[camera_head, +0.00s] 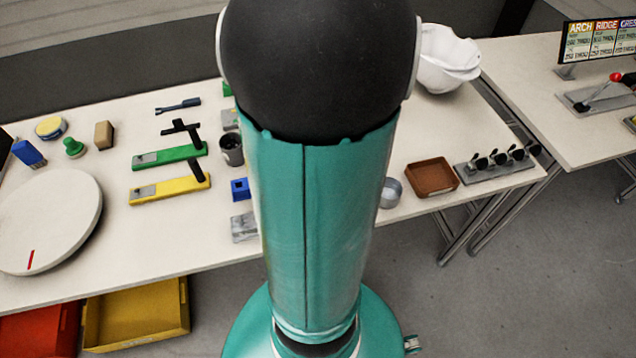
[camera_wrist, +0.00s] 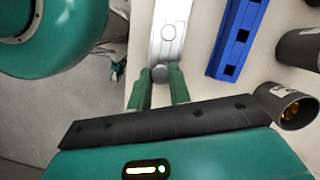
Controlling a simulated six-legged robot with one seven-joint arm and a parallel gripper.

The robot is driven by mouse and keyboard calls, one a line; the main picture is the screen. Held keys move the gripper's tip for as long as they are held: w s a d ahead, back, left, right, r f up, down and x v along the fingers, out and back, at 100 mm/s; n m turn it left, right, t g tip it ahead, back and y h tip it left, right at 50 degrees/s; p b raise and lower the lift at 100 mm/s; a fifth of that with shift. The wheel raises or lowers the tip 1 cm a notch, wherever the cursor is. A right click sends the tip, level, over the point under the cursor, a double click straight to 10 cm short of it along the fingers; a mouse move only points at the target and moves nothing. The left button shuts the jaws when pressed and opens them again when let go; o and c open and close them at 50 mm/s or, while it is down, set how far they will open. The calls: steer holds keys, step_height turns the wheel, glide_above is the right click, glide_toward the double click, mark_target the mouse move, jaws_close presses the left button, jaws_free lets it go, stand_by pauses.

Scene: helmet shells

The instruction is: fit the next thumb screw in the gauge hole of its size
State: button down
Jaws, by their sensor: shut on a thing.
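In the wrist view my gripper (camera_wrist: 161,80) has its two green fingers shut on a small dark grey thumb screw (camera_wrist: 159,73), whose round head shows between the tips. The screw is at the near end of a pale metal gauge bar (camera_wrist: 173,13). I cannot tell whether it touches the bar or sits in a hole. Two round marks show on the bar's face beyond the screw; whether they are holes or screw heads is unclear. In the head view a grey metal block (camera_head: 243,227), perhaps this gauge, lies near the table's front edge. My arm hides my gripper there.
Right of the gauge lies a blue bar (camera_wrist: 237,38) with square holes. A dark cup (camera_wrist: 284,106) with brass-coloured pieces stands close to my gripper's right side, with another dark cup (camera_wrist: 300,47) beyond. A brown tray (camera_head: 432,177) lies right of my arm.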

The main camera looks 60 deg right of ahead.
steer(key=shift+f, duration=2.05)
stand_by(2.0)
steer(key=c, duration=1.2)
jaws_free()
steer(key=v, duration=1.4)
steer(key=shift+w+f, duration=0.1)
